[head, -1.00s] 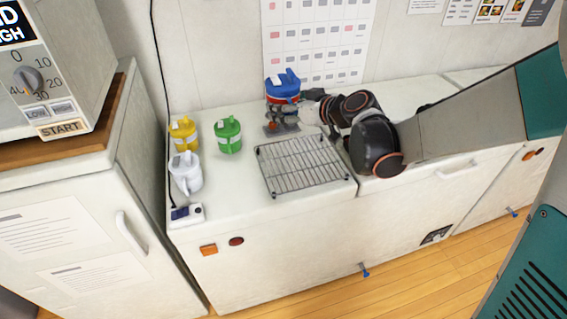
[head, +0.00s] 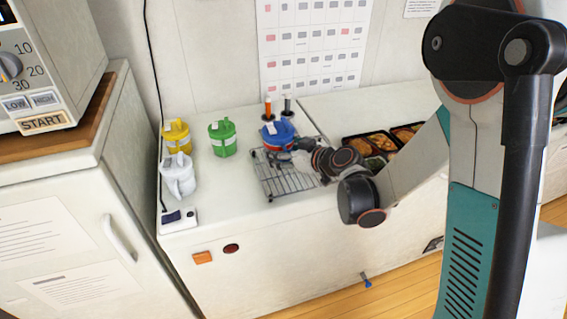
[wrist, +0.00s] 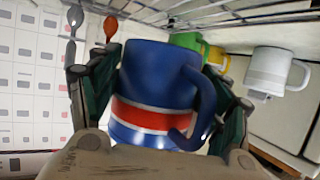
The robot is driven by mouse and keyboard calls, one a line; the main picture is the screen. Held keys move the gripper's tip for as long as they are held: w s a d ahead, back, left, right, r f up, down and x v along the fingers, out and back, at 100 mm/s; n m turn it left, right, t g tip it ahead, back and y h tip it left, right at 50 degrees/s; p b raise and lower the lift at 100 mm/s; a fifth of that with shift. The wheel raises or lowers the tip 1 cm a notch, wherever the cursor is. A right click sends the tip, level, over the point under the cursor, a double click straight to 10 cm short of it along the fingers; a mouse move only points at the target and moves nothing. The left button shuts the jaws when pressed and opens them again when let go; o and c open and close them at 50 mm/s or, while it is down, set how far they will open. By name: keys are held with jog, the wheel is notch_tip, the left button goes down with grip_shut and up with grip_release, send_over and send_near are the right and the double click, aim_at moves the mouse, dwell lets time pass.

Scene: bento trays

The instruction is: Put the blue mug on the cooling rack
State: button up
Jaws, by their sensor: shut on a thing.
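The blue mug (head: 277,136), with a red and white band, is over the back part of the wire cooling rack (head: 284,181) in the head view. My gripper (head: 288,147) is shut on the mug, coming from the right. In the wrist view the mug (wrist: 158,78) fills the middle, its handle to the right, with a finger of my gripper (wrist: 160,105) on each side. Rack wires (wrist: 215,14) run across the top of that view. I cannot tell whether the mug touches the rack.
A white mug (head: 178,178), a yellow mug (head: 176,136) and a green mug (head: 222,139) stand left of the rack. Orange-handled (head: 267,104) and grey-handled (head: 287,104) utensils stand behind the blue mug. Food trays (head: 370,143) lie to the right, partly behind my arm.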

jog(key=shift+f+b, duration=0.65)
jog(key=shift+f, duration=1.25)
jog(key=shift+f, duration=0.15)
jog(key=o, duration=1.5)
jog(key=shift+r, duration=0.2)
jog(key=shift+s+d+r, duration=0.15)
jog(key=shift+s+d, duration=0.05)
jog(key=shift+d, duration=0.05)
jog(key=p+v, duration=0.2)
jog(key=v, duration=0.9)
jog(key=shift+p, duration=0.4)
